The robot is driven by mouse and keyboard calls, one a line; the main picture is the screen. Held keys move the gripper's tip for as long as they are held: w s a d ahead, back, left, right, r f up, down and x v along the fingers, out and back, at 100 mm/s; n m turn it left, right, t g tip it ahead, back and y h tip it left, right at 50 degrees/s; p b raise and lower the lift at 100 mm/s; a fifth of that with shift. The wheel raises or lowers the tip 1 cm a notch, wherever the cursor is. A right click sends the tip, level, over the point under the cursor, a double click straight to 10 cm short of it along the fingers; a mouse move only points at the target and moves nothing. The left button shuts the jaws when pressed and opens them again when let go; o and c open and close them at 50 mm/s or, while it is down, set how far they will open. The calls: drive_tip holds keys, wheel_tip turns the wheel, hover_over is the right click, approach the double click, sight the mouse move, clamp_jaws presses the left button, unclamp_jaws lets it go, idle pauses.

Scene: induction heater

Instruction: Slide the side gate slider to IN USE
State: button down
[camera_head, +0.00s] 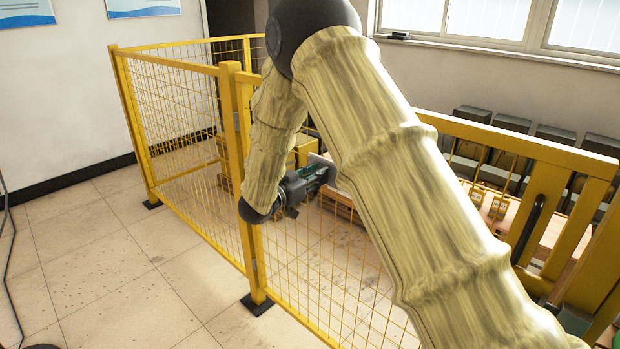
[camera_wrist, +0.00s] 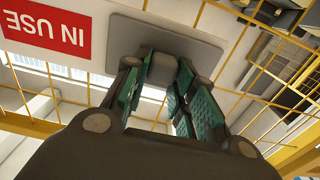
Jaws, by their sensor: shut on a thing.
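The side gate slider shows in the wrist view as a grey plate (camera_wrist: 120,45) with a small block-like handle (camera_wrist: 162,69) standing out from it. A red IN USE label (camera_wrist: 47,34) appears upside down left of the plate, close to its edge. My gripper (camera_wrist: 159,78) has its green-padded fingers on either side of the handle and is shut on it. In the head view my gripper (camera_head: 318,174) is small, beyond the yellow fence by the plate. My arm hides much of the slider there, and the label cannot be made out.
A yellow mesh fence (camera_head: 185,115) with a thick post (camera_head: 240,170) stands around the gripper's area. Yellow rails (camera_head: 520,145) and grey boxes (camera_head: 510,122) are at the right. The tiled floor (camera_head: 105,250) at the left is clear.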

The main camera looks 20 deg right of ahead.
drive_tip(key=shift+w+a+r, duration=0.1)
drive_tip(key=c, duration=1.5)
unclamp_jaws()
drive_tip(key=o, duration=0.3)
drive_tip(key=shift+w, duration=0.15)
drive_tip(key=shift+o, duration=0.2)
drive_tip(key=shift+a, duration=0.1)
drive_tip(key=v, duration=1.2)
